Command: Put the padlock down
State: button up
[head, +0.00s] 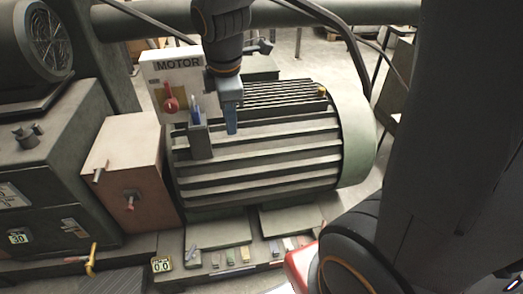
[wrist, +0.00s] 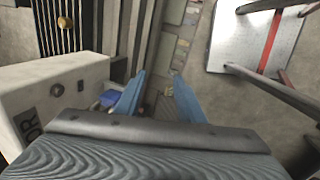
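My gripper (wrist: 158,84) is open in the wrist view, its two blue fingers apart with nothing clearly held between them. In the head view my gripper (head: 232,128) points down in front of the motor, right of the white MOTOR box. A small blue item (head: 195,110) shows beside that box, above a dark grey block (head: 201,143). The blue item (wrist: 109,98) also shows left of the left finger in the wrist view. It may be the padlock; I cannot tell for certain. The white MOTOR box (head: 163,66) carries a red switch handle (head: 171,100).
The ribbed grey-green motor (head: 265,150) fills the middle, under and behind my gripper. A brownish box (head: 132,165) stands to its left. Small tags (head: 231,262) lie along the base below. Dark pipes (wrist: 265,80) and a white panel with a red stripe (wrist: 238,35) are at the right.

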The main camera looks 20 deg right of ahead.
jog(key=s+d+f+m, duration=0.2)
jog(key=s+f+m, duration=0.1)
jog(key=m, duration=0.5)
jog(key=s+d+f+m+g, duration=0.1)
jog(key=s+d+f+m, duration=0.2)
jog(key=s+m, duration=0.3)
jog(key=m, duration=0.2)
jog(key=shift+s+m, duration=0.2)
jog(key=shift+m, duration=0.1)
jog(key=shift+d+f, duration=0.1)
jog(key=shift+f, duration=0.05)
jog(key=shift+f+b, duration=0.55)
jog(key=shift+f, duration=0.05)
dwell(0.5)
